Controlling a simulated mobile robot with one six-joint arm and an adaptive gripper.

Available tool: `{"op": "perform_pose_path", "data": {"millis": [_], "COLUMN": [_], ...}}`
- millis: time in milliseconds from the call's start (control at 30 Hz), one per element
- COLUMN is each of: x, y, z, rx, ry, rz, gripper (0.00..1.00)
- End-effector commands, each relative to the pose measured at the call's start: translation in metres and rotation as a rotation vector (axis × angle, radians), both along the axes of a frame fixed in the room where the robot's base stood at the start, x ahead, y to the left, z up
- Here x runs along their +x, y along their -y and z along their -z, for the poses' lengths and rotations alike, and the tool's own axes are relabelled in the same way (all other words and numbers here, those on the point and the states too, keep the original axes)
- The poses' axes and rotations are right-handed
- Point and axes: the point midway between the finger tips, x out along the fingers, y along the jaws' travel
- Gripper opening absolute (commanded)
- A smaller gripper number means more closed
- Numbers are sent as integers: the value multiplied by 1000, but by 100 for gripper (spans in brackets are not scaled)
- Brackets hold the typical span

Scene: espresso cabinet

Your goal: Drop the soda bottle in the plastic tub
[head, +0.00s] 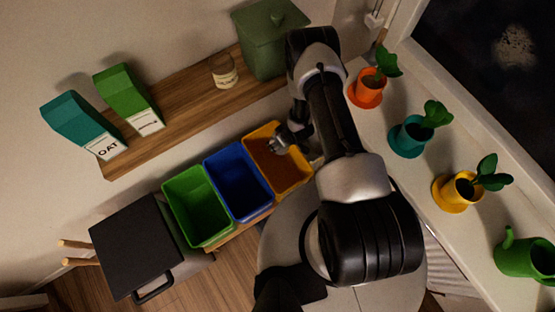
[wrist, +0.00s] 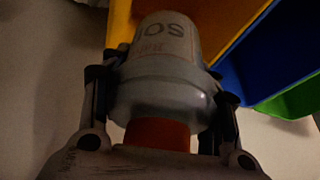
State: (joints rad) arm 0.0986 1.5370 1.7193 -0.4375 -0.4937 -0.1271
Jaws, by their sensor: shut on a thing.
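My gripper (head: 284,141) is over the upper part of the yellow tub (head: 294,177) in the head view. In the wrist view my gripper (wrist: 160,88) is shut on the soda bottle (wrist: 160,92), with one finger on each side. The bottle is pale and greyish, with a label showing part of "SO" and an orange-red cap end toward my palm. Its far end points toward the yellow tub (wrist: 222,22). In the head view I cannot clearly separate the bottle from my gripper. A blue tub (head: 237,182) and a green tub (head: 198,205) stand beside the yellow one.
A wooden shelf (head: 185,118) above the tubs holds two cartons (head: 128,98), a small jar (head: 223,71) and a green canister (head: 270,35). Potted plants (head: 368,88) line the sill at right. A dark-lidded bin (head: 135,245) stands lower left.

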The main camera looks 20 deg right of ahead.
Motion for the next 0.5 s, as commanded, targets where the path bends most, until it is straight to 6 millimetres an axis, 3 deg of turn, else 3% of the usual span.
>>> {"op": "perform_pose_path", "data": {"millis": [500], "x": [0], "y": [0], "z": [55], "rx": [-1], "ry": [0], "rz": [0], "gripper": [31]}}
